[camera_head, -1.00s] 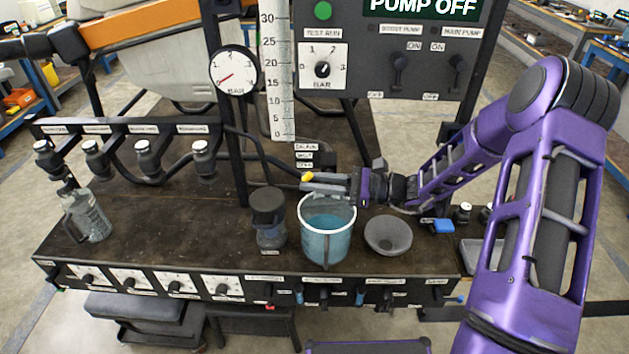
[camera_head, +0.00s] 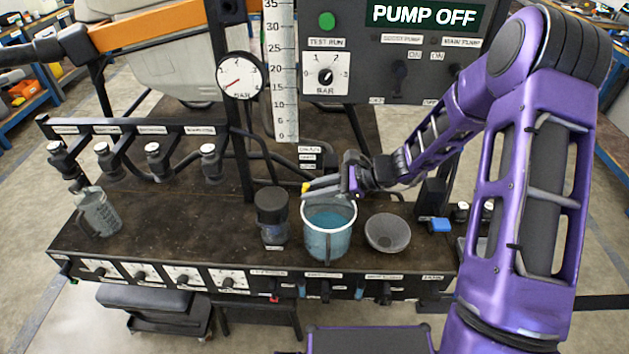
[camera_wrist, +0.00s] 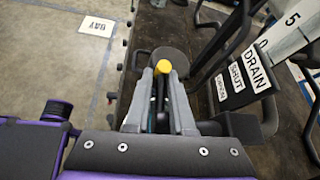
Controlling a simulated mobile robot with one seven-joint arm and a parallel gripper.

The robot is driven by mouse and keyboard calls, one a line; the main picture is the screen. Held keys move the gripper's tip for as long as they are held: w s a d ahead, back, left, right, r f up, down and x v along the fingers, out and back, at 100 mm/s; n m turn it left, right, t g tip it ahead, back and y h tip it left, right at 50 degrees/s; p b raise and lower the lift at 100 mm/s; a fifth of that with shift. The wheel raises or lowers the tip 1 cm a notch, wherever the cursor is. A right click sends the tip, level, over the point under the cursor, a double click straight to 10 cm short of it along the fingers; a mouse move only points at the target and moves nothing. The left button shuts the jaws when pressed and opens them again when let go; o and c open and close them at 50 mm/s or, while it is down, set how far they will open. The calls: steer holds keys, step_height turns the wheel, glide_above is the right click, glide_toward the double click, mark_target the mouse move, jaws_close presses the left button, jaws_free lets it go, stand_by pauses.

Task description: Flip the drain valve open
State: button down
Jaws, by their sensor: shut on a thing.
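The drain valve handle (camera_wrist: 163,68) has a yellow tip and shows between my fingertips in the wrist view. In the head view its yellow tip (camera_head: 305,188) is at the end of my gripper (camera_head: 325,188), above the bucket's back rim. My gripper (camera_wrist: 162,90) is shut on the handle, with grey fingers on both sides of it. The drain sign (camera_wrist: 246,78) with "DRAIN", "SHUT" and a third label stands right of the handle in the wrist view. The fingers hide most of the lever, and its pivot cannot be made out.
A clear bucket of blue liquid (camera_head: 328,245) stands below my gripper. A dark lidded jar (camera_head: 272,218) is left of it and a grey bowl (camera_head: 387,233) right. A jug (camera_head: 98,213) stands at the bench's left end. A gauge post rises behind.

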steer(key=shift+w+f+h+p, duration=0.25)
steer(key=shift+h+p, duration=0.2)
steer(key=shift+h, duration=0.45)
steer(key=c, duration=0.9)
jaws_free()
steer(key=shift+s, duration=0.1)
steer(key=p+v, duration=0.1)
steer(key=v, duration=1.6)
steer(key=shift+d+r, duration=0.15)
steer(key=shift+d, duration=0.05)
